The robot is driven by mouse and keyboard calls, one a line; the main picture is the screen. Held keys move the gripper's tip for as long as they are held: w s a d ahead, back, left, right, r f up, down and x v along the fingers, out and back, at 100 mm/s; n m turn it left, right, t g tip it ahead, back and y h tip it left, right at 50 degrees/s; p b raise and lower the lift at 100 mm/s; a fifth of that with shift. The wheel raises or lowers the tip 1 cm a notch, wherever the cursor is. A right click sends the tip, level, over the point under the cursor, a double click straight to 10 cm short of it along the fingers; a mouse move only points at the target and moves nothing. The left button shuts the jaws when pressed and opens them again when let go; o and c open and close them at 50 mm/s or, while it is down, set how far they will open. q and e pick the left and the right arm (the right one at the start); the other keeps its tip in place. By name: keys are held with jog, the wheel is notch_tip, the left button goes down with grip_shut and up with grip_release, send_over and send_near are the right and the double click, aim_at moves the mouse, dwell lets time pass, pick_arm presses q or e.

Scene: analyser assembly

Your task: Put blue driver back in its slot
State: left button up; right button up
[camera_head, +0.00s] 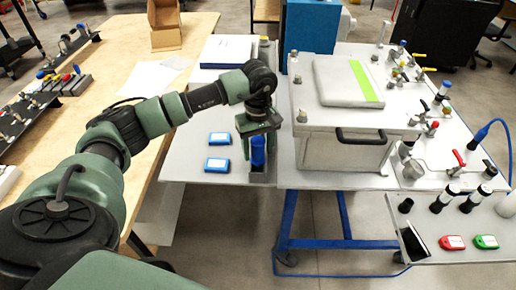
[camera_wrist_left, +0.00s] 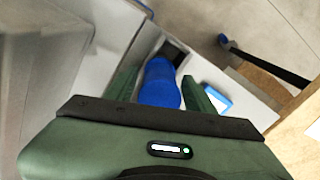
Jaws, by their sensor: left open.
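The blue driver (camera_head: 258,151) stands about upright below my left gripper (camera_head: 258,128), at the dark opening of a grey holder (camera_head: 262,179) on the bench edge. In the left wrist view, the blue handle (camera_wrist_left: 160,85) lies between the two spread fingers of my left gripper (camera_wrist_left: 158,92). The gripper is open around the handle, and a gap shows beside the right finger. The handle's far end is at a dark square slot (camera_wrist_left: 173,52). The driver's shaft is hidden, so its depth in the slot cannot be told. My right gripper is out of view.
Two blue-and-white devices (camera_head: 219,138) lie left of the holder on the grey bench. A large white box-like unit (camera_head: 345,100) stands close on the right. A blue block (camera_head: 312,25) is behind. A wooden table (camera_head: 120,60) is on the left.

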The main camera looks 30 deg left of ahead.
pick_arm(q)
jog(key=o, duration=0.6)
jog(key=shift+c, duration=0.2)
notch_tip(320, 180, up, 8)
jog(key=shift+f+b, duration=0.1)
jog(key=shift+b, duration=0.6)
jog(key=shift+f, duration=0.1)
